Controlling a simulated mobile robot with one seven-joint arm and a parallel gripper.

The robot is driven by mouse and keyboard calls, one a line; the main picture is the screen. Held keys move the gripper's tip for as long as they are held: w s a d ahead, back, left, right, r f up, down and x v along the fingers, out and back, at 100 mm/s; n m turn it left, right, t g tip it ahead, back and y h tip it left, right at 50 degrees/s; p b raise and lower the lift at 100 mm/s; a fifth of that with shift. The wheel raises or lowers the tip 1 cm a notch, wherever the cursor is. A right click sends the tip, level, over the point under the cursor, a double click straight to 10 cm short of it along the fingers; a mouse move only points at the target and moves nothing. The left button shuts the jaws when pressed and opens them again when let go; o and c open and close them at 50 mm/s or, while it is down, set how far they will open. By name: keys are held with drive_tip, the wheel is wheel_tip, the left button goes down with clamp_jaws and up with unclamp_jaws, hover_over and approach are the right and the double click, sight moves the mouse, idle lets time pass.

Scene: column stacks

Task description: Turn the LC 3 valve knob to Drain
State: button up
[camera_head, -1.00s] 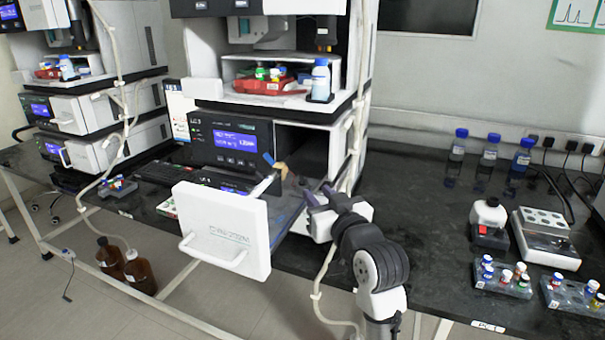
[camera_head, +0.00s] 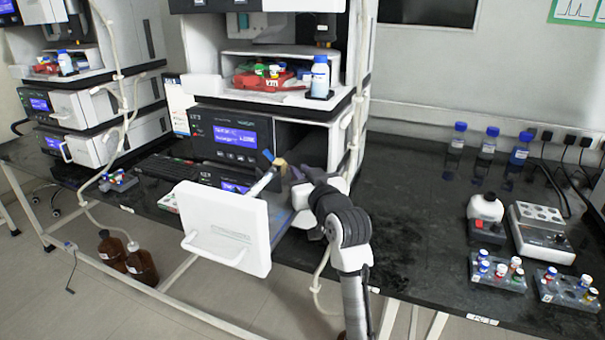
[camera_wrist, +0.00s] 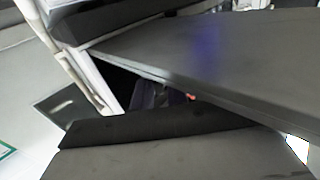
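The LC 3 unit (camera_head: 232,135) has a lit blue display, and its white-fronted drawer (camera_head: 226,228) is pulled out towards me. A pale rod-like part with a tan end (camera_head: 279,162) and a small blue piece (camera_head: 268,155) stand above the drawer's back end. I cannot tell which part is the valve knob, and no Drain mark is legible. My gripper (camera_head: 303,174) is just right of the tan end, with its fingers apart and seemingly empty. In the wrist view its large dark fingers flank a dark gap, where a tiny red spot shows.
A white housing with a dark open bay (camera_head: 305,140) stands behind my gripper. A pale tube (camera_head: 352,125) runs down its right side. The bench between is clear.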

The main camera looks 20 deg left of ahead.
clamp_jaws()
drive_tip(key=shift+f+n+g+y+b, duration=0.15)
drive_tip(key=shift+n+g+y+b, duration=0.25)
drive_tip(key=shift+g+y+b, duration=0.15)
drive_tip(key=shift+d+b, duration=0.1)
drive_tip(key=shift+b, duration=0.25)
drive_tip(key=n+g+y+b, duration=0.2)
drive_tip(key=g, duration=0.1)
drive_tip(key=shift+f+n+y+b, duration=0.15)
drive_tip(key=shift+n+y+b, duration=0.1)
drive_tip(key=shift+n+b, duration=0.15)
drive_tip(key=n+g+b, duration=0.1)
drive_tip(key=g, duration=0.1)
drive_tip(key=n+g+y+b, duration=0.1)
drive_tip(key=g, duration=0.1)
drive_tip(key=shift+n+g+y, duration=0.25)
drive_tip(key=shift+n+y, duration=0.05)
drive_tip(key=shift+n, duration=0.1)
drive_tip(key=n+g, duration=0.1)
drive_tip(key=g, duration=0.1)
drive_tip(key=n+g, duration=0.3)
drive_tip(key=g, duration=0.1)
drive_tip(key=shift+r+g, duration=0.3)
drive_tip(key=shift+g, duration=0.1)
drive_tip(key=shift+n+g, duration=1.4)
drive_tip(key=shift+g, duration=0.4)
drive_tip(key=shift+f+g, duration=0.1)
drive_tip(key=shift+g, duration=0.2)
